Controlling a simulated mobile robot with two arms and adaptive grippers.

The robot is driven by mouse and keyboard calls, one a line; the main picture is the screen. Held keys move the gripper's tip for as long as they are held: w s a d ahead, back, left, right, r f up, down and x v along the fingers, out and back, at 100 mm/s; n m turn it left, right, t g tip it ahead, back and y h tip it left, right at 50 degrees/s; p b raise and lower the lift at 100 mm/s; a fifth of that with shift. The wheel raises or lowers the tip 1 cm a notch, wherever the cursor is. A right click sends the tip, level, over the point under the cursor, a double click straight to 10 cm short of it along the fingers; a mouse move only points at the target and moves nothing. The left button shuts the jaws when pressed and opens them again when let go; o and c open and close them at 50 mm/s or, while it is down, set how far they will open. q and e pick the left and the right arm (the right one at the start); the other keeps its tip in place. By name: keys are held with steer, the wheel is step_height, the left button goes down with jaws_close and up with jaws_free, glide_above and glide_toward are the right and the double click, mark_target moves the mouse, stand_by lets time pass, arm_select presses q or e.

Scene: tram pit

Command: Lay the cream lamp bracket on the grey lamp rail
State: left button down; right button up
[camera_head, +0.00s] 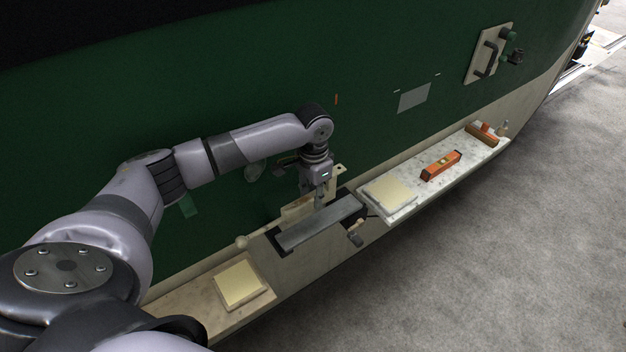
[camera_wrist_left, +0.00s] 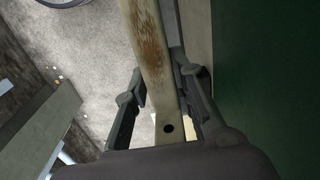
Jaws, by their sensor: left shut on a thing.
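The cream lamp bracket (camera_wrist_left: 153,52), with brown worn patches and a dark hole near one end, lies between the fingers of my left gripper (camera_wrist_left: 162,88) in the left wrist view. In the head view, cream parts of the bracket (camera_head: 297,208) show beside my left gripper (camera_head: 320,201), which is shut on it, above and behind the grey lamp rail (camera_head: 315,226). The rail is a long grey bar with dark end pieces. The gripper hides part of the bracket, and I cannot tell whether bracket and rail touch. My right gripper is not in view.
A pale ledge (camera_head: 190,309) runs along the green tram side (camera_head: 420,55). Cream pads (camera_head: 240,283) lie on both sides of the rail. An orange level (camera_head: 441,165) and a brush-like tool (camera_head: 482,134) lie on the right shelf. Grey floor (camera_head: 480,260) is clear.

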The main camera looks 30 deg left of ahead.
arm_select(q)
steer(key=shift+w+a, duration=0.1)
steer(key=shift+a, duration=0.15)
steer(key=shift+r+p, duration=0.1)
steer(key=shift+p, duration=0.2)
steer(key=shift+f, duration=0.3)
steer(key=shift+f+b, duration=1.4)
steer(key=shift+f, duration=2.3)
steer(key=shift+f, duration=0.6)
steer(key=c, duration=1.3)
jaws_free()
